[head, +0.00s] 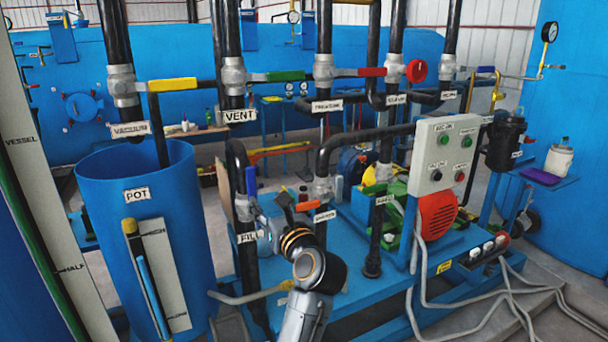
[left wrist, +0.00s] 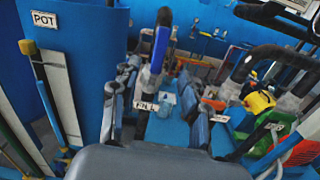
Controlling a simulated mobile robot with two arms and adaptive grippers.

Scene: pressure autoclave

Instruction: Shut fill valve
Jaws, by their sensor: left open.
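The fill valve's blue lever (head: 251,181) stands upright, roughly along its black vertical pipe, above the FILL label (head: 248,237). In the left wrist view the same blue lever (left wrist: 160,50) rises above the FILL label (left wrist: 146,106). My left gripper (head: 268,220) is just right of the valve in the head view, partly hidden by its own wrist. In the left wrist view its fingers (left wrist: 160,105) are spread apart, with the valve and lever showing between and beyond them. The gripper holds nothing. Contact with the valve cannot be made out. My right gripper is not in view.
The blue pot (head: 150,220) stands left of the valve. An orange-red lever (head: 308,206) and a green lever (head: 374,189) are on pipes to the right. A grey control box (head: 445,153) stands farther right. Black pipes crowd the space above and behind.

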